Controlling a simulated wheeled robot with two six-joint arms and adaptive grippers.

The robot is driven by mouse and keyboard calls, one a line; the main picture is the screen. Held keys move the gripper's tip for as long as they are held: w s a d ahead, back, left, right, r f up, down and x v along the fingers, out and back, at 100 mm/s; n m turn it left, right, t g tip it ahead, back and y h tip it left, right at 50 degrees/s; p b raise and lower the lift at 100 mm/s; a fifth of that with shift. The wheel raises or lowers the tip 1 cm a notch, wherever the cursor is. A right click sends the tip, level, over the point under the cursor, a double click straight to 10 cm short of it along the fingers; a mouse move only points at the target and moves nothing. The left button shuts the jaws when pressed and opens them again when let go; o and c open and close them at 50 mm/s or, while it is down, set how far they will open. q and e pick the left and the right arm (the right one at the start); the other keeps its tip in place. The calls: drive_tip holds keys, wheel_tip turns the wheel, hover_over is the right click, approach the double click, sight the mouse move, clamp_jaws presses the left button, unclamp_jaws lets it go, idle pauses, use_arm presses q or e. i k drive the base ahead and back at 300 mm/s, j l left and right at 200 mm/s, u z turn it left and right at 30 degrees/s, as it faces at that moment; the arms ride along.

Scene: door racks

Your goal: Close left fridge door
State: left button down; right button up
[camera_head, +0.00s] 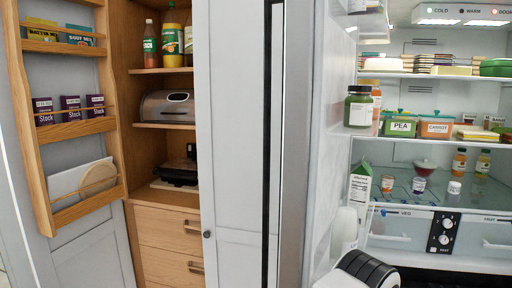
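The left fridge door (297,120) stands open, seen nearly edge-on left of the lit fridge interior (420,100). Its silver edge runs the full height of the view, with its inner side (330,90) turned to the right. On its inner side are a dark jar with a green lid (358,108), a carton (360,188) and, lower down, white rounded shapes that I cannot identify. A black and white part of my arm shows at the bottom, in front of the fridge opening. I cannot tell which arm it is, and no gripper fingers are visible.
Fridge shelves hold a PEA box (399,124), a CARROT box (436,127) and small bottles, above a drawer with dials (443,234). Left of the door are a grey cabinet panel (237,130), wooden shelves with a toaster (168,106), and an open rack door (75,128).

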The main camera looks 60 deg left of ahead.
sight(321, 43)
drive_tip(key=j+u, duration=0.4)
drive_tip(key=j, duration=0.7)
drive_tip(key=i+j, duration=1)
